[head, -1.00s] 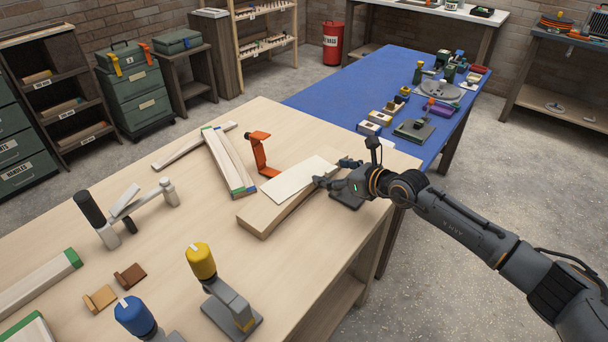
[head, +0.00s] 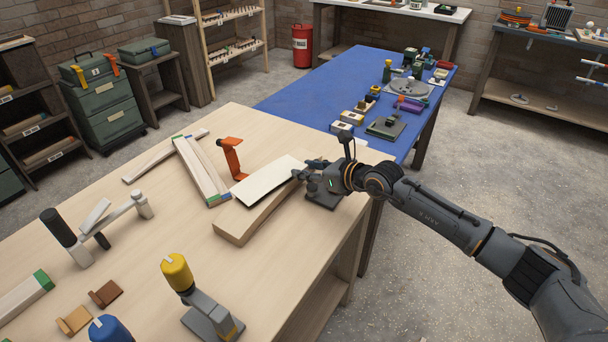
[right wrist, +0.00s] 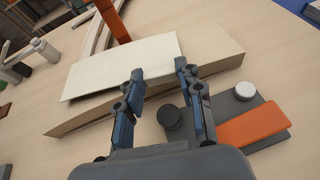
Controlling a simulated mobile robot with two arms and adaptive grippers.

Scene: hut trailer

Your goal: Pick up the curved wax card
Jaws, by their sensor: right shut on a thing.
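The wax card (head: 266,182) is a thin cream-white sheet over a pale wooden block (head: 243,224) on the workbench; it also shows in the right wrist view (right wrist: 120,66). Its curve is hard to make out. A dark shadow strip lies under its near edge, and it seems tilted slightly above the block. My right gripper (head: 302,172) is shut on the card's right end. In the right wrist view its fingers (right wrist: 160,72) stand at the card's near right edge and hide part of it. My left gripper is not in view.
An orange clamp-like stand (head: 233,160) is just behind the card. A dark base (head: 323,195) with an orange part (right wrist: 254,124) lies beside the block, under my right gripper. Long wooden strips (head: 200,170) lie to the left. A blue table (head: 300,100) adjoins behind.

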